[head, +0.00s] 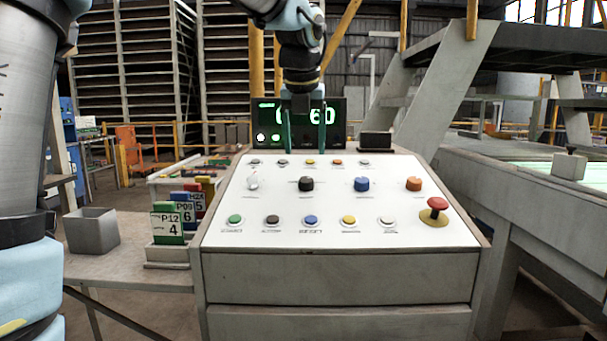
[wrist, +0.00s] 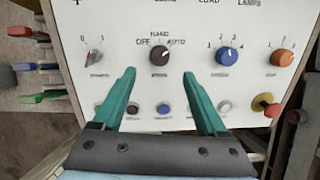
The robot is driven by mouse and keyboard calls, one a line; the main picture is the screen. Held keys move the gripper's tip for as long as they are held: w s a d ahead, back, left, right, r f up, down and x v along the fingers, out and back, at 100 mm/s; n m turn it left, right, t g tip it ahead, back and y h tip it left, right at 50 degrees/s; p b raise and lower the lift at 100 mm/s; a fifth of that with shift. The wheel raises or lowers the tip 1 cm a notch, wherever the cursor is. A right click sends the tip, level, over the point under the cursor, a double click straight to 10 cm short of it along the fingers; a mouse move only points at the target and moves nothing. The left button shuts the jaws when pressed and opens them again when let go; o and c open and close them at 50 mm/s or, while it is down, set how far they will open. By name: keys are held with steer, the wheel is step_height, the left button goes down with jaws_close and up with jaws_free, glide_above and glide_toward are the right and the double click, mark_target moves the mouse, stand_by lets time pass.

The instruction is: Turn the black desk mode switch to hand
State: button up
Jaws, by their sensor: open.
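The black desk mode switch (head: 306,184) is a round knob in the middle row of the white sloping panel (head: 348,234). In the wrist view the black knob (wrist: 159,55) has OFF at its left, HAND above and AUTO at its right. A pale mark shows near its upper right, but the exact setting is too small to read surely. My gripper (head: 305,150) is open and empty above the panel's back part. In the wrist view its green fingers (wrist: 159,72) reach toward the knob, one on each side, apart from it.
A silver switch (head: 253,183), a blue knob (head: 362,184) and an orange knob (head: 414,184) share the row. Several push buttons sit in front. A red mushroom button (head: 437,204) is at the right. A lit display (head: 335,118) stands behind; card holders (head: 168,223) are at left.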

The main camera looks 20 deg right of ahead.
mark_target(306, 179)
steer(key=x, duration=0.8)
steer(key=shift+w+f+p, duration=0.1)
steer(key=shift+f+p, duration=0.2)
steer(key=shift+p, duration=0.05)
steer(key=shift+c, duration=0.3)
jaws_close()
